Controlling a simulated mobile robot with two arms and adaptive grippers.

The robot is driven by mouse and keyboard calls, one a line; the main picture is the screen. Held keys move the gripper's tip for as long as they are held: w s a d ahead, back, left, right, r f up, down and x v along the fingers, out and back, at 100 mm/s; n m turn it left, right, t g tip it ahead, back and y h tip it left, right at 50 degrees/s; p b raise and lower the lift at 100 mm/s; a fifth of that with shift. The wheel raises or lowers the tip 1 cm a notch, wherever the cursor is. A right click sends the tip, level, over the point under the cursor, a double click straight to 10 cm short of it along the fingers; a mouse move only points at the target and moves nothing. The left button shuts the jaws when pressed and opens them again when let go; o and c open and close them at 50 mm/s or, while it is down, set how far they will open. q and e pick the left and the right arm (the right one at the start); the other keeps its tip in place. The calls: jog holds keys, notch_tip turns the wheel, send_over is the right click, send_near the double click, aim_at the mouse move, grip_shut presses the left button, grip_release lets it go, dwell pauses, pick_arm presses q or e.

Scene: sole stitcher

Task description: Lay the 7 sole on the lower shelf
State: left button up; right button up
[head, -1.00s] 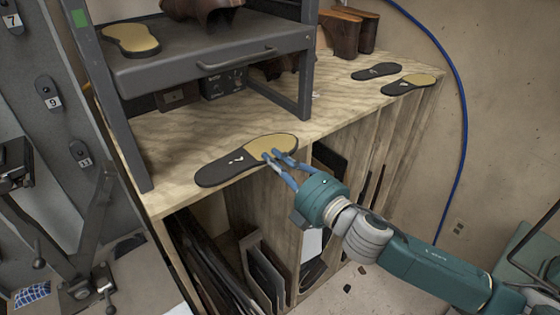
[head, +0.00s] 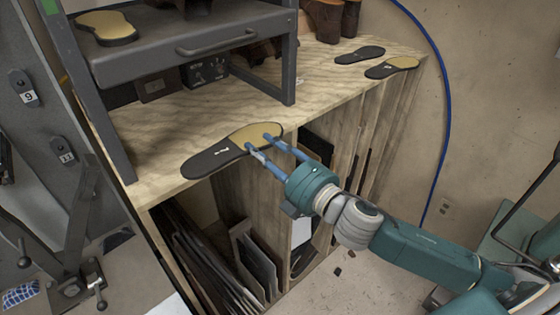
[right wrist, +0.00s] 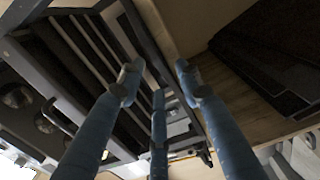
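A dark sole with a tan end and a small white mark (head: 212,158) lies flat on the wooden bench top (head: 160,130), along its front edge. The mark is too small to read surely. My right gripper (head: 258,142) is at the tan end of this sole, its fingers spread apart and overlapping the near edge in the head view. Its blue fingers also show apart, with nothing between them, in the right wrist view (right wrist: 158,75). Another tan-topped sole (head: 106,27) lies on a grey metal shelf (head: 170,52) above the bench. My left gripper is not in view.
Two more soles (head: 360,55) (head: 392,67) lie at the bench's far right, near brown boots (head: 330,18). Grey frame legs (head: 289,70) stand on the bench. Upright slots with dark panels (head: 255,265) are below. Numbered tags hang on the grey panel at left (head: 25,88).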

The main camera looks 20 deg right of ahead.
jog(key=v, duration=1.1)
jog(key=shift+d, duration=0.1)
jog(key=w+d+f+m+g+h+b, duration=0.1)
jog(key=d+f+m+h, duration=0.3)
jog(key=f, duration=0.6)
jog(key=w+d+f+m+g+h+b, duration=0.1)
jog(key=w+d+f+m, duration=0.1)
jog(key=d+f, duration=0.6)
jog(key=s+d+f+m+g+h+b, duration=0.1)
jog(key=s+f+m, duration=0.1)
jog(key=f, duration=0.7)
jog(key=s+d+f+m+g, duration=0.1)
jog(key=s+d+f+g, duration=0.1)
jog(key=f, duration=0.6)
jog(key=s+d+f+m+g+h+b, duration=0.1)
jog(key=s+f+m, duration=0.15)
jog(key=f, duration=0.65)
jog(key=s+a+f+m+g+b, duration=0.1)
jog(key=s+a+f+m+g, duration=0.25)
jog(key=s+f, duration=0.95)
jog(key=s+a+f+m+g+b, duration=0.2)
jog(key=s+a+f+g, duration=0.15)
jog(key=s+f, duration=0.95)
jog(key=s+a+f+m+g+y, duration=0.1)
jog(key=s+a+f+m+g, duration=0.1)
jog(key=s+a+f, duration=0.4)
jog(key=s+f+g, duration=0.1)
jog(key=s, duration=0.3)
jog(key=shift+a, duration=0.4)
